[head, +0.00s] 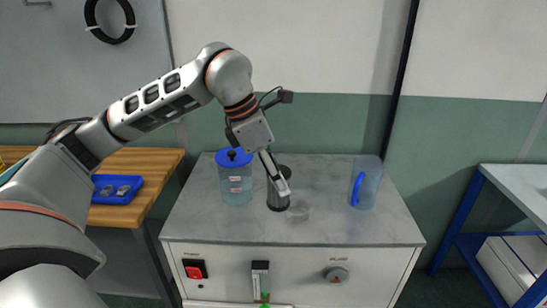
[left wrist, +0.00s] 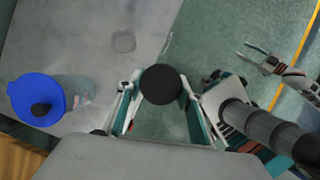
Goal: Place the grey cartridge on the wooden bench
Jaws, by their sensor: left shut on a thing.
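The grey cartridge (head: 278,197) is dark and cylindrical, upright in the head view. My left gripper (head: 280,180) is shut on it. In the left wrist view the cartridge's round dark end (left wrist: 161,84) sits between the fingers, with green floor beyond it past the cabinet edge, so it seems held in the air. The wooden bench (head: 150,162) is at the left of the head view, partly hidden by my left arm. My right gripper (left wrist: 262,62) shows only in the left wrist view, its fingers apart and empty.
A white cabinet with a grey top (head: 240,226) carries a blue-lidded clear jar (head: 236,183), a clear pitcher with a blue handle (head: 368,180) and a small round clear piece (head: 298,211). A blue tray (head: 117,188) lies on the bench. Another table (head: 520,180) stands right.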

